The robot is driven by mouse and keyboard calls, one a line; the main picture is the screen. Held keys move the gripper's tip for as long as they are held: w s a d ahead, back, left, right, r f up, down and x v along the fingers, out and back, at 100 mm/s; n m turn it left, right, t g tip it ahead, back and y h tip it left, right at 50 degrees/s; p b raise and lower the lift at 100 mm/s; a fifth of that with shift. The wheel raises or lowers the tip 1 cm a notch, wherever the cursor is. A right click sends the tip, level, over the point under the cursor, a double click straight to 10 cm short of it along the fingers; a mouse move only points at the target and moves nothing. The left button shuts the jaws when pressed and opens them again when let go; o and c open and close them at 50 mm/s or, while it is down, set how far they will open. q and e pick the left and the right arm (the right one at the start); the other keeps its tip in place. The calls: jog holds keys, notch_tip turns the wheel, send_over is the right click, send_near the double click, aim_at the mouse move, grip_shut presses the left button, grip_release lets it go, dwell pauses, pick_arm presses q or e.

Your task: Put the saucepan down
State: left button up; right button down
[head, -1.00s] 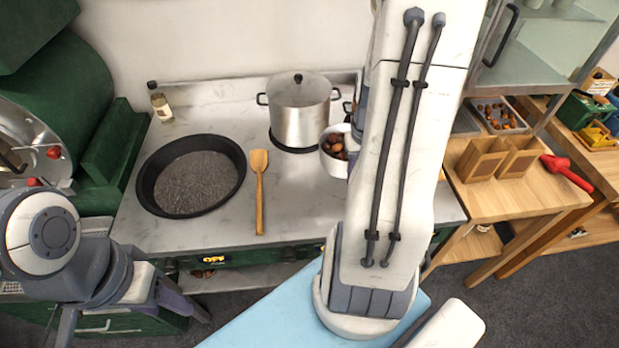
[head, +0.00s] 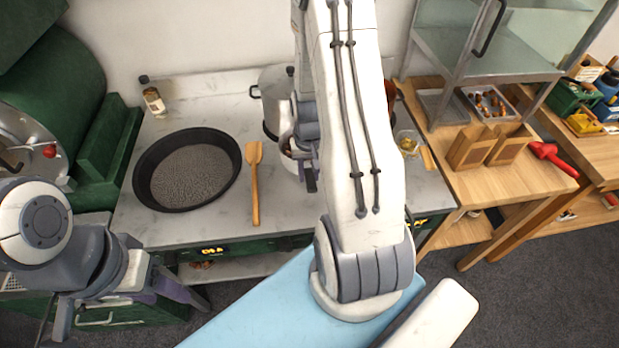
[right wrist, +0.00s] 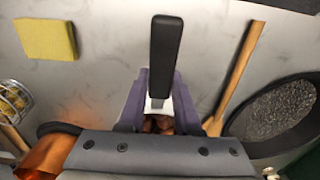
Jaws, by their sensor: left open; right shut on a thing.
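My right gripper (head: 308,172) is shut on the saucepan, over the counter right of the wooden spatula. I cannot tell whether the saucepan's base touches the counter. My left gripper (head: 125,305) is open and empty at the lower left, in front of the counter.
A black pan (head: 187,170) and wooden spatula (head: 254,185) lie on the marble counter (head: 215,225). The lidded steel pot (head: 270,88) stands at the back, partly hidden. A yellow sponge (right wrist: 45,38) shows in the wrist view. The counter between spatula and saucepan is bare.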

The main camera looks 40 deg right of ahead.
notch_tip(320, 180, down, 3)
jog(key=shift+r+p, duration=0.1)
jog(key=shift+p, duration=0.2)
jog(key=shift+d, duration=0.1)
jog(key=shift+f, duration=0.25)
jog(key=c, duration=0.6)
grip_release()
jog(key=shift+s, duration=0.1)
jog(key=shift+r, duration=0.15)
